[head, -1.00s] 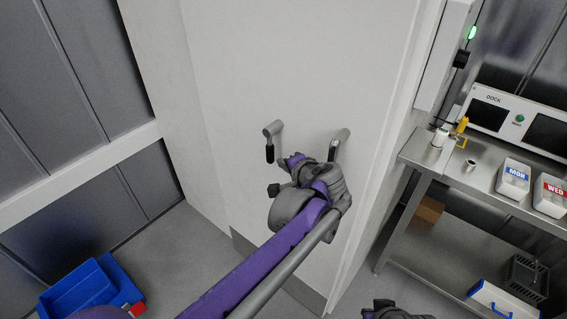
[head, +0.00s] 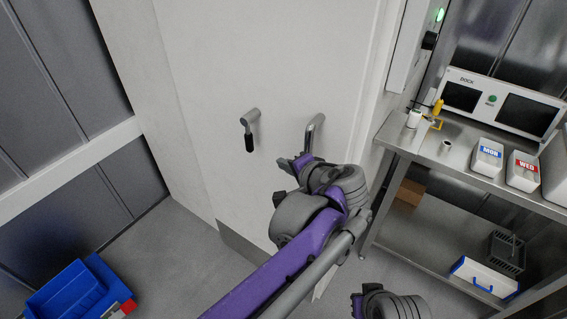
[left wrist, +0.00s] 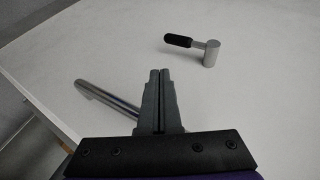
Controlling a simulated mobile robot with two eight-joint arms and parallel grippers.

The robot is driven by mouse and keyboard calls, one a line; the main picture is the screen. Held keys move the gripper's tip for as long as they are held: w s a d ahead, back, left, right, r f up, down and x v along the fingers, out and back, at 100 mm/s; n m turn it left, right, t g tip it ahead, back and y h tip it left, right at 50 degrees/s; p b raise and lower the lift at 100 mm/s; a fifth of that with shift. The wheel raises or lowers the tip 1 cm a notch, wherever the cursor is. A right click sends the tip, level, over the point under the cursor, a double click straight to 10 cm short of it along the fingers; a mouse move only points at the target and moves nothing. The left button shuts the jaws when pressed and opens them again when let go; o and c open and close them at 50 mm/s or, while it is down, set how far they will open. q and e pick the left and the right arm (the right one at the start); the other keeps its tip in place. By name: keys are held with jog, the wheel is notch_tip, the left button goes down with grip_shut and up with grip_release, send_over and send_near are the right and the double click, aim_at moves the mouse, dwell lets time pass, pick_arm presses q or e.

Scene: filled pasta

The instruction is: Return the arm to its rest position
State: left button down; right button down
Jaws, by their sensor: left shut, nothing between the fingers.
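My left gripper (head: 292,163) is in front of the white door (head: 270,60) in the head view, just left of and below the curved metal handle (head: 316,130). In the left wrist view its fingers (left wrist: 160,75) are shut together with nothing between them. The curved handle shows there too (left wrist: 105,97), at the left of the fingers. A lever with a black grip (head: 250,128) is on the door left of my gripper; it shows at the upper right of the left wrist view (left wrist: 205,50). Part of my right arm (head: 388,305) shows at the bottom edge; its gripper is not visible.
A steel bench (head: 455,165) at the right holds MON (head: 487,155) and WED (head: 522,170) bins and a DOCK unit (head: 505,100). Its lower shelf carries a cardboard box (head: 408,194) and a blue-and-white case (head: 484,280). Blue crates (head: 75,295) are on the floor at the lower left.

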pick_arm(q)
jog(key=s+a+f+n+g+h, duration=0.1)
jog(key=s+a+f+n+g, duration=0.1)
jog(key=s+a+f, duration=0.4)
jog(key=s+a+f+n+g+h, duration=0.15)
jog(key=s+a, duration=0.25)
jog(key=a, duration=0.5)
jog(key=s+a+f+n+g+h, duration=0.1)
jog(key=s+a+f+n, duration=0.1)
jog(key=s, duration=0.4)
jog(key=s+a+f+n+g+h+p, duration=0.1)
jog(key=s+a+f+n+h, duration=0.1)
jog(key=s+f+n, duration=0.2)
jog(key=s+f, duration=0.3)
jog(key=shift+s+f, duration=0.15)
jog(key=shift+s, duration=0.1)
